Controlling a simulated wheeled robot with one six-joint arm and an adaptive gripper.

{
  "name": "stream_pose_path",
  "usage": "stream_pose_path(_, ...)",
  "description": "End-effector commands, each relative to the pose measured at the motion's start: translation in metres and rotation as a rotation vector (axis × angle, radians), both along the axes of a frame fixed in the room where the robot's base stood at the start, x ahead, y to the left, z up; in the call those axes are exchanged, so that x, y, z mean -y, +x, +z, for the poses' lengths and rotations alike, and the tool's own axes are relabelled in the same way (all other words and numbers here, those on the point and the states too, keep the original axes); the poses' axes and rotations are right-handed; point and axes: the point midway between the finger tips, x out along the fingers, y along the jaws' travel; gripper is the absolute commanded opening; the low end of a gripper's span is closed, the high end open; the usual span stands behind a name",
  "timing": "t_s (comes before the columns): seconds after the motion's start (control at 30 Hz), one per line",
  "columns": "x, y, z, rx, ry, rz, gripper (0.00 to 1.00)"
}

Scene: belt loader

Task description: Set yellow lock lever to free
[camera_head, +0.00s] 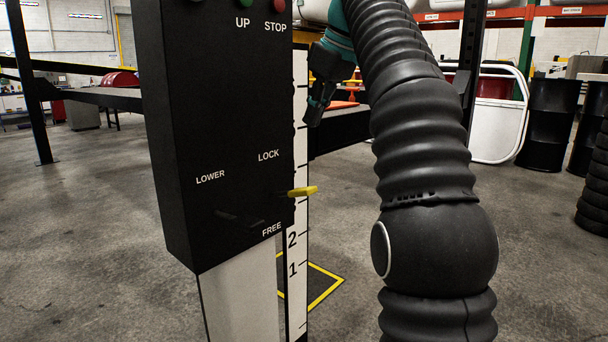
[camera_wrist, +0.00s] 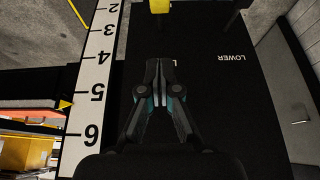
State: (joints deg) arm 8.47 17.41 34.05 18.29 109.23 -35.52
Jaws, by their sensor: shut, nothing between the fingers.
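The yellow lock lever (camera_head: 303,191) sticks out at the right edge of a black control box (camera_head: 225,120). It lies about level, between the LOCK label above and the FREE label below. Its yellow end also shows at the top edge of the wrist view (camera_wrist: 158,5), partly cut off. My gripper (camera_head: 313,115) is teal and black, above the lever and apart from it. In the wrist view my gripper (camera_wrist: 158,65) has its fingers together and empty, over the black panel face, covering most of the LOCK label.
A white numbered scale (camera_head: 297,240) stands along the box's right side. Dark handle parts (camera_head: 226,215) sit below the LOWER label. A green UP button and a red STOP button (camera_head: 279,5) are at the top. Black drums (camera_head: 549,122) and tyres stand far right. The left floor is clear.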

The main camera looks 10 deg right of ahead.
Motion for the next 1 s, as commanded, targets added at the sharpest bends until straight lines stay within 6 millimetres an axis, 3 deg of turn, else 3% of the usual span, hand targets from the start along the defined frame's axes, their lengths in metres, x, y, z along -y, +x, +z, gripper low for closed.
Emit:
stream_pose_path(0.27,-0.002,0.002,-0.005,-0.002,0.0,0.0,0.0)
stream_pose_path(0.47,-0.006,0.007,-0.02,-0.002,0.0,0.0,0.0)
stream_pose_path(1.0,-0.025,0.034,-0.096,-0.001,0.0,-0.001,0.0)
